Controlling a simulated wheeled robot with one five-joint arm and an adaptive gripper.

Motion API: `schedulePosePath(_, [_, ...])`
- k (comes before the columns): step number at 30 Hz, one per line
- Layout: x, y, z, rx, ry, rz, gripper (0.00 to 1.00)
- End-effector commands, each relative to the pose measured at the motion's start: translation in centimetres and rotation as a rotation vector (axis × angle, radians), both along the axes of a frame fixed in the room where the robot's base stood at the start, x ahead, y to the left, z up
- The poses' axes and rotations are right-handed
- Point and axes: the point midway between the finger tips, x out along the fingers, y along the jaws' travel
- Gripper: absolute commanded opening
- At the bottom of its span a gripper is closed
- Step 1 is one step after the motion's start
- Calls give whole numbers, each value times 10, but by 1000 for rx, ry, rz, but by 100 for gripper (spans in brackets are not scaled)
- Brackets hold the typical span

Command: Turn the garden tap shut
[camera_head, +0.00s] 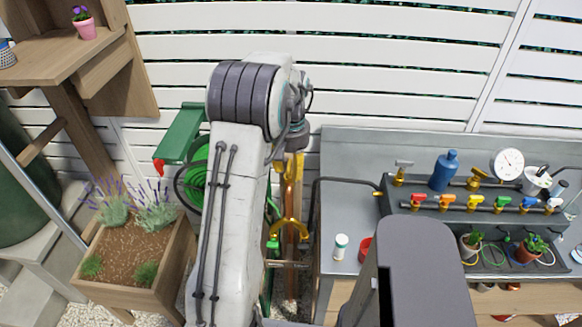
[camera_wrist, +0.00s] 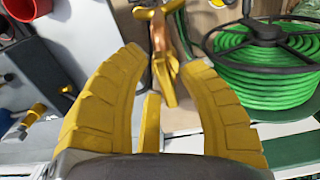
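The garden tap (camera_wrist: 159,42) is brass-coloured with a copper-toned pipe and sits in the upper middle of the wrist view. A yellow lever-like part (camera_wrist: 168,88) of it points down between my fingers. In the head view its curved yellow part (camera_head: 290,222) shows just right of my arm, with a green connector at its left end. My gripper (camera_wrist: 163,62) is open, its two yellow fingers apart on either side of the tap's lever, with nothing clearly clamped. In the head view my gripper (camera_head: 290,172) is partly hidden behind my arm. Contact with the tap cannot be told.
A green hose reel (camera_wrist: 262,65) is close beside the tap. A grey bench (camera_head: 345,190) with a red pot (camera_head: 365,248), a white bottle (camera_head: 340,246), a blue bottle (camera_head: 444,170) and small coloured valves stands right. A wooden planter (camera_head: 133,262) stands left.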

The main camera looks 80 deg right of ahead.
Motion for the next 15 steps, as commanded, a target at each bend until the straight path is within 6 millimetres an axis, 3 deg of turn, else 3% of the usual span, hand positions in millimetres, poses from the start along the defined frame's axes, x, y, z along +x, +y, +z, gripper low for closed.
schedulePosePath(11, [0,0,0,0,0,0,0])
schedulePosePath(15, [0,0,0,0,0,0,0])
